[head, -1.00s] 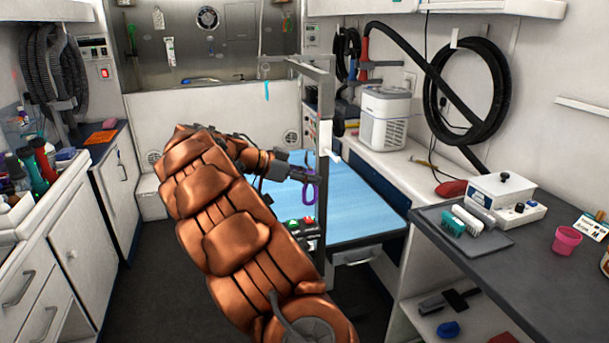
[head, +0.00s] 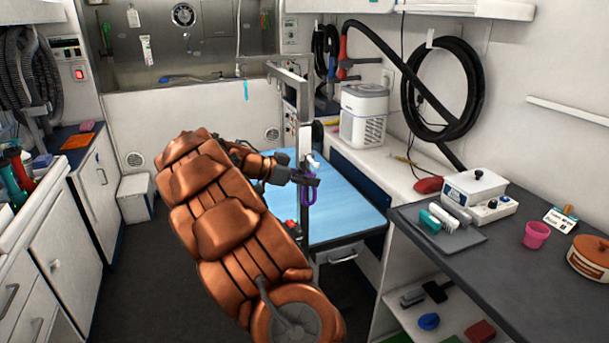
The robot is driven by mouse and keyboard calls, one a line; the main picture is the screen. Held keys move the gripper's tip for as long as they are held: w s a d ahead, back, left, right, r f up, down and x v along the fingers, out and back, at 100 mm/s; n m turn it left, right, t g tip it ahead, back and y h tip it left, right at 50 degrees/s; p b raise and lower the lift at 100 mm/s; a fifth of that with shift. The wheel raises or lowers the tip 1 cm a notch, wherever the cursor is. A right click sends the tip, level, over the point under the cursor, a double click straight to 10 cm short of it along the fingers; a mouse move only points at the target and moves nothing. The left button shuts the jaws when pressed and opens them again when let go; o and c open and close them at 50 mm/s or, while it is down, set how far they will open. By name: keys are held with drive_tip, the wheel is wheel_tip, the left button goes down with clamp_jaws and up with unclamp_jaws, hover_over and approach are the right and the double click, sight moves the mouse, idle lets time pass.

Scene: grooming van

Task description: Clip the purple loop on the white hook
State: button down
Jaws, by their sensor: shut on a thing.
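The purple loop (head: 308,197) hangs from my gripper (head: 310,181), which is shut on it beside the grey upright post (head: 304,120). The white hook (head: 315,160) sticks out from the post just above the gripper. The loop is below the hook, and no contact between them shows. At this size I cannot tell their gap in depth.
The blue table top (head: 345,205) lies under and behind the gripper. A dark counter (head: 470,260) on the right holds a grey tray, a white device (head: 475,185) and a pink cup (head: 536,235). Floor is open between the left cabinets and my arm.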

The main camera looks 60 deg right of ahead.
drive_tip(key=shift+s+d+r+p, duration=0.1)
drive_tip(key=shift+s+d+p, duration=0.35)
drive_tip(key=shift+p, duration=0.25)
drive_tip(key=f+b, duration=0.1)
drive_tip(key=b, duration=0.1)
drive_tip(key=shift+w+f+b, duration=0.1)
drive_tip(key=shift+f+b, duration=0.2)
drive_tip(key=shift+b, duration=0.05)
drive_tip(key=c, duration=1)
unclamp_jaws()
drive_tip(key=shift+b, duration=0.3)
drive_tip(key=shift+b+v, duration=1.7)
drive_tip(key=shift+v, duration=1.75)
